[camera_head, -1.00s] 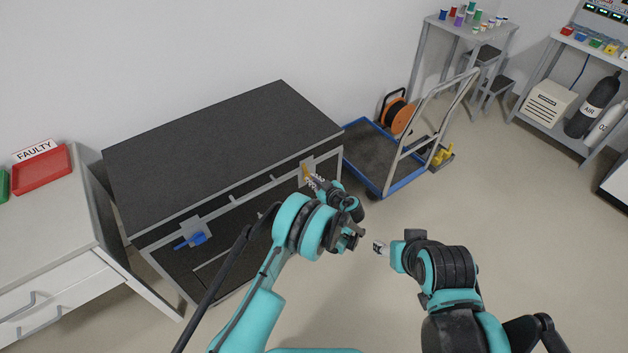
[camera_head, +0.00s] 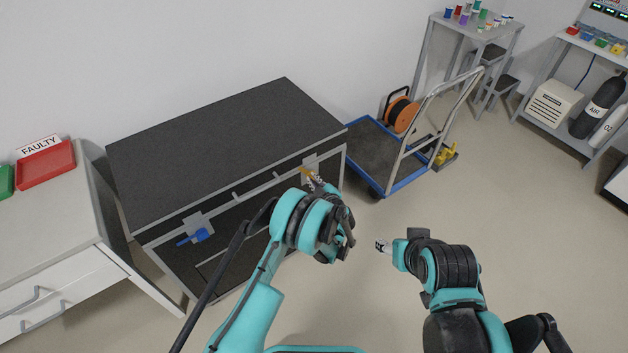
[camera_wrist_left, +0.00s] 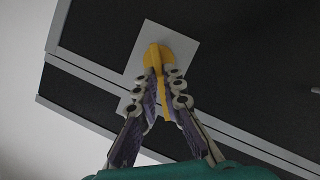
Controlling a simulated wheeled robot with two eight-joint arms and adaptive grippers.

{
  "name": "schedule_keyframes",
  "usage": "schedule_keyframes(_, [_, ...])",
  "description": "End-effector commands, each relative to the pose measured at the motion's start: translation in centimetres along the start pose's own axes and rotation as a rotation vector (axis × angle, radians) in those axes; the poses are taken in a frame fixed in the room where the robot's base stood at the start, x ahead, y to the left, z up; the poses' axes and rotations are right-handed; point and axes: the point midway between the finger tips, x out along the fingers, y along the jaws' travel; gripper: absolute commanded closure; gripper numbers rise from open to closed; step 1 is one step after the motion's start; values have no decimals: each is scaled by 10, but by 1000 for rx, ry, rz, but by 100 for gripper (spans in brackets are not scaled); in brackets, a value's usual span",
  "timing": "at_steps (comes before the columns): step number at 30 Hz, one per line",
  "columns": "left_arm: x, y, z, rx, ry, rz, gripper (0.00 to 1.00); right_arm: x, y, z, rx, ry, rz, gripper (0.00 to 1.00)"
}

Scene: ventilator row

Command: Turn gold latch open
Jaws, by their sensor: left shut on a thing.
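The gold latch (camera_head: 305,171) sits on a grey plate at the right end of the front of a black case (camera_head: 225,140). My left gripper (camera_head: 313,180) is at the latch, its fingers shut on the handle. In the left wrist view the yellow latch (camera_wrist_left: 154,56) shows between and beyond the fingertips (camera_wrist_left: 164,82), against its light plate (camera_wrist_left: 183,48). The fingers hide part of the handle. A blue latch (camera_head: 199,236) is at the left end of the same front. My right gripper (camera_head: 383,246) is in free air, away from the case; its finger opening is too small to judge.
A white drawer cabinet (camera_head: 60,225) with a red tray (camera_head: 45,165) stands left of the case. A blue-edged trolley (camera_head: 385,188) with an orange cable reel (camera_head: 401,115) stands to its right. The floor in front of the right arm is clear.

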Motion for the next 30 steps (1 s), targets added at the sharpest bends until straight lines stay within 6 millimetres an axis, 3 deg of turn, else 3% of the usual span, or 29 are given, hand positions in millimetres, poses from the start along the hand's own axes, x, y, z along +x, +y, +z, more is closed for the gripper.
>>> schedule_keyframes(5, [0,0,0,0,0,-1,100,0,0,0,0,0,0,45])
schedule_keyframes(6, [0,0,0,1,0,-1,87,0,0,0,0,0,0,45])
schedule_keyframes(8, [0,0,0,1,0,-1,71,0,0,0,0,0,0,45])
schedule_keyframes(19, [-4,0,1,2,-1,0,71,0,0,0,0,0,0,45])
schedule_keyframes(23, [-21,1,1,2,-1,0,71,0,0,0,0,0,0,45])
schedule_keyframes(30, [-75,1,1,3,-2,2,71,0,0,0,0,0,0,45])
